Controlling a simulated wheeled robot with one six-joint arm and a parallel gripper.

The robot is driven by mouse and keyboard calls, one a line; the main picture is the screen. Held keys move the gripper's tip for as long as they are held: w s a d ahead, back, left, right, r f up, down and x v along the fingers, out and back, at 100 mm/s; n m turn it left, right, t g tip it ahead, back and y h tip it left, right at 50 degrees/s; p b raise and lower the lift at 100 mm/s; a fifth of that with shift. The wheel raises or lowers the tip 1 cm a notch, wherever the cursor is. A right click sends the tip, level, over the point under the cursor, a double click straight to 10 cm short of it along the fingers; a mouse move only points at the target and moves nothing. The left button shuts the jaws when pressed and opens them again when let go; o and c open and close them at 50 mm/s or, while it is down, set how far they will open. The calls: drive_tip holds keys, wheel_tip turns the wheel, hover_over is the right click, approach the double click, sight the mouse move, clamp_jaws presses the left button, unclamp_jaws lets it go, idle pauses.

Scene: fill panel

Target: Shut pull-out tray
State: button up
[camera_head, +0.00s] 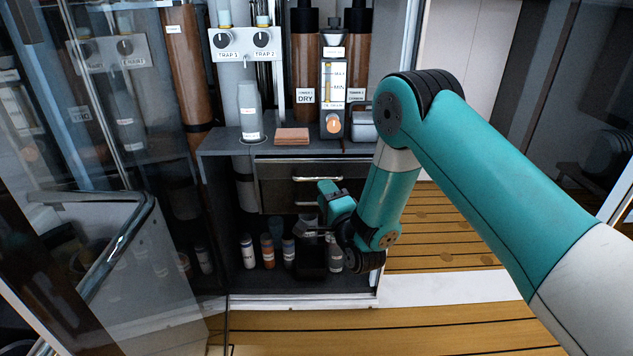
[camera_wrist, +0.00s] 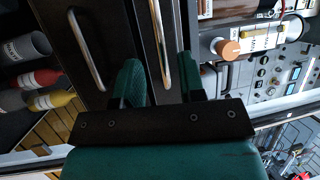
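Two dark drawer-like fronts with silver bar handles sit below the cabinet's shelf in the head view. The upper front (camera_head: 275,178) has a bright handle (camera_head: 318,178); it also shows in the wrist view (camera_wrist: 181,30). The lower handle (camera_head: 308,203) is partly hidden by my arm. I cannot tell clearly how far either front stands out. My gripper (camera_head: 332,196) is near the fronts, with its fingers spread and empty. In the wrist view my gripper (camera_wrist: 160,78) has one finger on each side of the upper handle (camera_wrist: 160,40); contact cannot be told.
Several small bottles (camera_head: 268,250) stand on the cabinet floor below. A grey bottle (camera_head: 250,115), a brown stack (camera_head: 292,136) and a device with an orange knob (camera_head: 333,100) stand on the shelf above. An open glass door (camera_head: 110,220) is at left; wooden floor (camera_head: 450,230) is clear at right.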

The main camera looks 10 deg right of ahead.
sight(316, 179)
drive_tip(key=p+x, duration=0.1)
drive_tip(key=x, duration=0.3)
drive_tip(key=shift+w+r, duration=0.15)
drive_tip(key=shift+w, duration=0.15)
drive_tip(key=shift+w+a+p, duration=0.15)
drive_tip(key=shift+w+p, duration=0.15)
drive_tip(key=shift+w, duration=0.3)
drive_tip(key=shift+c, duration=0.5)
clamp_jaws()
